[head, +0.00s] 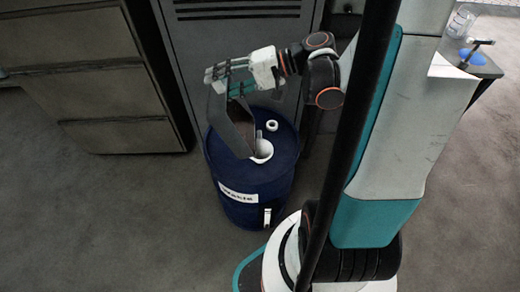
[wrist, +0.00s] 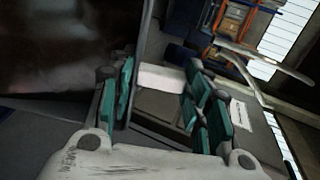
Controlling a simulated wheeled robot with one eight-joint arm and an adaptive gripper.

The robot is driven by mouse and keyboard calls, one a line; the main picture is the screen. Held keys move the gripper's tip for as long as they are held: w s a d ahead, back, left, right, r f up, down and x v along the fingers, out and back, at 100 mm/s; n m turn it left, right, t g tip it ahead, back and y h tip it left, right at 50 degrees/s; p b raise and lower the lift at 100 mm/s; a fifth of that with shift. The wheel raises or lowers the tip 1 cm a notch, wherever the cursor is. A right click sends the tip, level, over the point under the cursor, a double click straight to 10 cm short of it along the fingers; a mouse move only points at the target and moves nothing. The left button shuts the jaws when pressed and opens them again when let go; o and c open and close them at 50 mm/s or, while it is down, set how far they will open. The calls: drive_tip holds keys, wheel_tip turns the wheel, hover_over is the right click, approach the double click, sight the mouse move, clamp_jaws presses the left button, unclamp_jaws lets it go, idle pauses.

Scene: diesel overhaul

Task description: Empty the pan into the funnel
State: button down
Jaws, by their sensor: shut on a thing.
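The dark grey pan (head: 229,122) is held steeply tilted over the blue drum, its lower end at the white funnel (head: 262,150). The funnel sits on the drum top and is partly covered by the pan. My gripper (head: 230,80) is shut on the pan's upper edge. In the wrist view my teal-padded fingers (wrist: 165,100) stand on either side of the pan wall, and the dark pan (wrist: 65,50) fills the left. I cannot tell whether any liquid is in the pan or flowing.
The blue drum (head: 255,180) has a white label and stands on the grey floor before a grey cabinet (head: 245,45). A small white ring (head: 272,125) lies on its top. A drawer unit (head: 95,75) is at left. A side table with a bottle (head: 460,22) is at upper right.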

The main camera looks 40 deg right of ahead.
idle(0.4)
drive_tip(key=shift+s+d+r+b, duration=0.1)
drive_tip(key=shift+s+d+b, duration=0.15)
drive_tip(key=shift+d+b, duration=0.2)
drive_tip(key=shift+s+d+r+y, duration=0.2)
drive_tip(key=shift+y, duration=0.1)
drive_tip(key=shift+s+d+r+t+y+b, duration=0.2)
drive_tip(key=shift+s+d+t+y+b, duration=0.25)
drive_tip(key=shift+d, duration=0.2)
drive_tip(key=shift+t+y+v, duration=0.25)
drive_tip(key=shift+v, duration=0.6)
drive_tip(key=shift+s+d, duration=0.1)
